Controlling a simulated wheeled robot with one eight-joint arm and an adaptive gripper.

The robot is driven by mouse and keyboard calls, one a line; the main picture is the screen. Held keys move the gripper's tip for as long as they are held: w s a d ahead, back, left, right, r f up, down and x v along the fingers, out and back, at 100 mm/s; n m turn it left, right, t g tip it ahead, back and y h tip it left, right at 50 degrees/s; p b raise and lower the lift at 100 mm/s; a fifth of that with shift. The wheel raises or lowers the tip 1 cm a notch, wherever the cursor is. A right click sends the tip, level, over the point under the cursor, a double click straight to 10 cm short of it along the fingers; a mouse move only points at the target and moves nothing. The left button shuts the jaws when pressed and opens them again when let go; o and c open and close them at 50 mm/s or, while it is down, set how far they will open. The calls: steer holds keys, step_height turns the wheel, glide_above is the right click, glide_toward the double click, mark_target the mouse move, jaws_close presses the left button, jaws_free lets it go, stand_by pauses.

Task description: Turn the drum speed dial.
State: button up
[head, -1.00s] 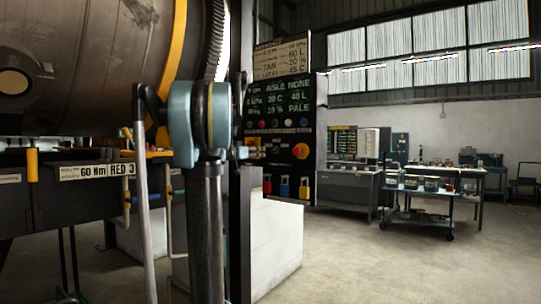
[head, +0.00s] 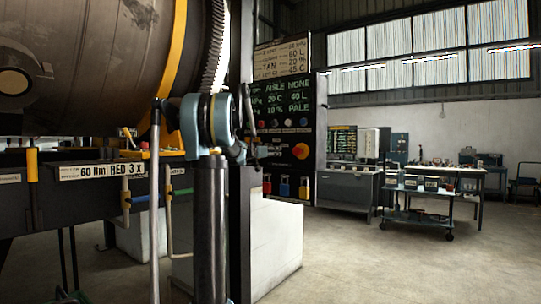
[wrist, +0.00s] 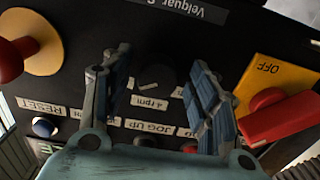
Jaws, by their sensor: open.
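A black control panel (head: 318,165) stands right of the drum in the head view. The wrist view shows its face upside down. A dark round dial (wrist: 155,78) with a light pointer mark lies between my fingers, beside a label reading "4 rpm" (wrist: 149,102). It is hard to make out against the black panel, and I take it for the drum speed dial. My gripper (wrist: 160,76) is open, with one blue-grey finger on each side of the dial. I cannot tell whether the fingers touch it. In the head view my gripper (head: 258,151) is small, in front of the panel.
In the wrist view, a red mushroom button (wrist: 14,58) on a yellow disc is at left. A red switch handle (wrist: 282,115) on a yellow "OFF" plate (wrist: 272,72) is close to the right finger. Small buttons sit near the "RESET" and "JOG UP" labels. The large drum (head: 75,70) fills the head view's left.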

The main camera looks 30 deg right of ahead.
steer(key=shift+c, duration=0.5)
steer(key=shift+r, duration=0.1)
steer(key=c, duration=1)
steer(key=shift+o, duration=0.2)
steer(key=shift+n, duration=0.5)
steer(key=n, duration=1.3)
steer(key=shift+a, duration=0.1)
steer(key=n, duration=0.3)
steer(key=shift+n, duration=0.3)
steer(key=n, duration=0.6)
steer(key=shift+s, duration=0.1)
steer(key=shift+r+n, duration=0.1)
steer(key=shift+n, duration=0.2)
